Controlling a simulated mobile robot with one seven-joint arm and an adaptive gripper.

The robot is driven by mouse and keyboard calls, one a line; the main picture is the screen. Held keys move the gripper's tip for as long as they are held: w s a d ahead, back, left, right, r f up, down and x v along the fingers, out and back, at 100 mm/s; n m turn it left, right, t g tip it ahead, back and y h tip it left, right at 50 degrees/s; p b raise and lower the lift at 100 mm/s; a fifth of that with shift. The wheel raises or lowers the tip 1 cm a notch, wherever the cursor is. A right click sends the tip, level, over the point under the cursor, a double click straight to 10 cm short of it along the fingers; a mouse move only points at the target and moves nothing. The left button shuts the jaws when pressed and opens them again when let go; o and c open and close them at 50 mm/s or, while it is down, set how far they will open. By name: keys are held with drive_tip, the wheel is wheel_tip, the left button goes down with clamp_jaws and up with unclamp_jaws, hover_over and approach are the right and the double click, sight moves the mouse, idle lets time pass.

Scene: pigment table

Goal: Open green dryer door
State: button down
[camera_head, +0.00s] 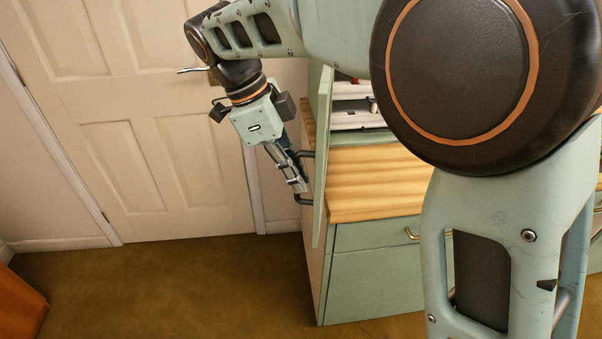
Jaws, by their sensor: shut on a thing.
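The green dryer door (322,160) shows almost edge-on, swung out from the dryer on the wooden counter, with an opening visible to its right. Its dark handle (304,202) is on the left face of the door. My gripper (298,184) reaches down from the upper left and is shut on this handle. The fingers cover the middle of the handle. Inside the dryer, pale racks or trays (350,115) show in part. My own arm hides most of the dryer's right side and top.
A wooden counter (375,180) tops a green cabinet (372,285) with a brass drawer pull (411,234). A closed cream room door (150,120) with a metal lever handle stands behind my gripper. Brown floor (190,290) is clear at the lower left. An orange-brown wooden piece (18,305) sits at the left edge.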

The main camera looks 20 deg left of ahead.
drive_tip(key=c, duration=2)
unclamp_jaws()
drive_tip(key=shift+c, duration=0.2)
drive_tip(key=v, duration=1.2)
drive_tip(key=shift+d, duration=0.1)
